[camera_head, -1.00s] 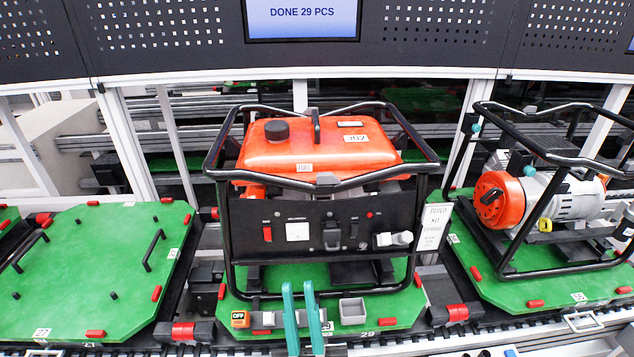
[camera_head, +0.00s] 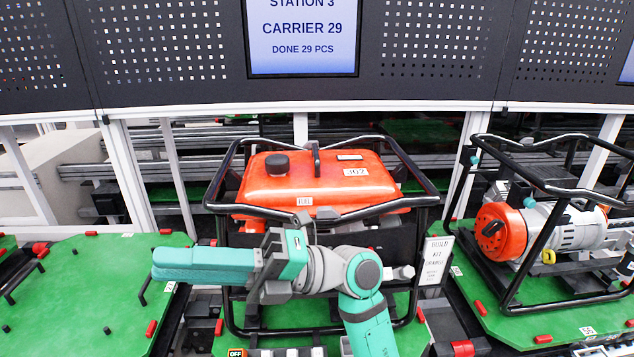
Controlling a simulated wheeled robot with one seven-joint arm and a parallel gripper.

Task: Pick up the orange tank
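The orange tank (camera_head: 318,180) sits level in the top of a black tubular frame (camera_head: 428,185) at the centre. My arm hides much of the black panel under the tank.
The frame stands on a green pallet (camera_head: 405,312). Its top bars surround the tank. A second frame (camera_head: 487,265) with an orange and silver engine (camera_head: 565,228) stands at right. A green pallet (camera_head: 80,290) lies at left. A screen (camera_head: 303,35) hangs above.

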